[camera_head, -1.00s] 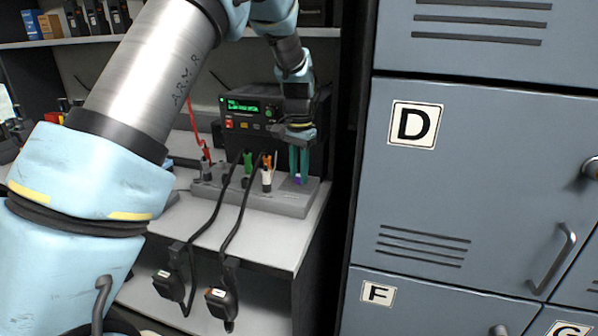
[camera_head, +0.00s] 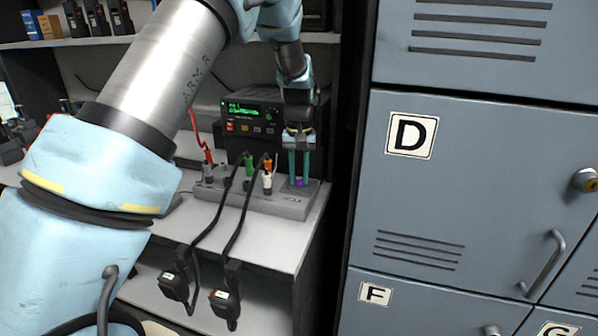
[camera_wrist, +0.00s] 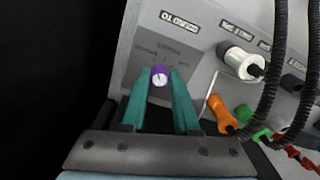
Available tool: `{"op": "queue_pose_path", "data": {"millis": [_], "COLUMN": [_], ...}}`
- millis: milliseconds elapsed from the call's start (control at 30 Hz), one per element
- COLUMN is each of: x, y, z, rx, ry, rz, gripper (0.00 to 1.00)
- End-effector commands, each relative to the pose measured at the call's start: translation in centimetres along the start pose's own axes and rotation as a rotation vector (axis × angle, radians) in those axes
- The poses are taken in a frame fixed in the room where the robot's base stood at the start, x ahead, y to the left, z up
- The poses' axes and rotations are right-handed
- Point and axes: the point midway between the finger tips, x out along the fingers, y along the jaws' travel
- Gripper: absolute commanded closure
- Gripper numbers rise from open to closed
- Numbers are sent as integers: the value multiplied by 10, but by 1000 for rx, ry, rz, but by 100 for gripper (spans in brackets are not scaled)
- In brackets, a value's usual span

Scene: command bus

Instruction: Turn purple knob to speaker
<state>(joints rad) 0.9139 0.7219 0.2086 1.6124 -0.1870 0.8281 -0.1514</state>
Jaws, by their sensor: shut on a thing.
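The purple knob (camera_head: 299,183) sits at the right end of the grey connector panel (camera_head: 262,203) on the shelf. In the wrist view the knob (camera_wrist: 159,76) shows a white face with a dark pointer mark. Small labels are printed around it, too blurred to read. My gripper (camera_head: 300,181) points down at the panel, with its two teal fingers on either side of the knob. In the wrist view my gripper (camera_wrist: 160,84) is shut on the knob, which shows between the fingertips.
White (camera_wrist: 241,63), orange (camera_wrist: 222,119) and green plugs stand beside the knob, with black cables (camera_head: 225,205) hanging over the shelf front. A radio unit (camera_head: 250,118) with a lit green display stands behind. Blue-grey lockers (camera_head: 470,190) are close on the right.

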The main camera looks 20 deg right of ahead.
Motion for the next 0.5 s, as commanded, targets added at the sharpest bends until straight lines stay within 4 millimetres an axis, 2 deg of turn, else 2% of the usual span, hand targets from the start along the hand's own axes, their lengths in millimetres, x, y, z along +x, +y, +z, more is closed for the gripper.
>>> {"op": "queue_pose_path", "data": {"millis": [200, 500], "x": [-2, -1], "y": [0, 0], "z": [-1, -2], "rx": [-92, -135], "ry": [4, 6], "rz": [1, 1], "gripper": [100, 100]}}
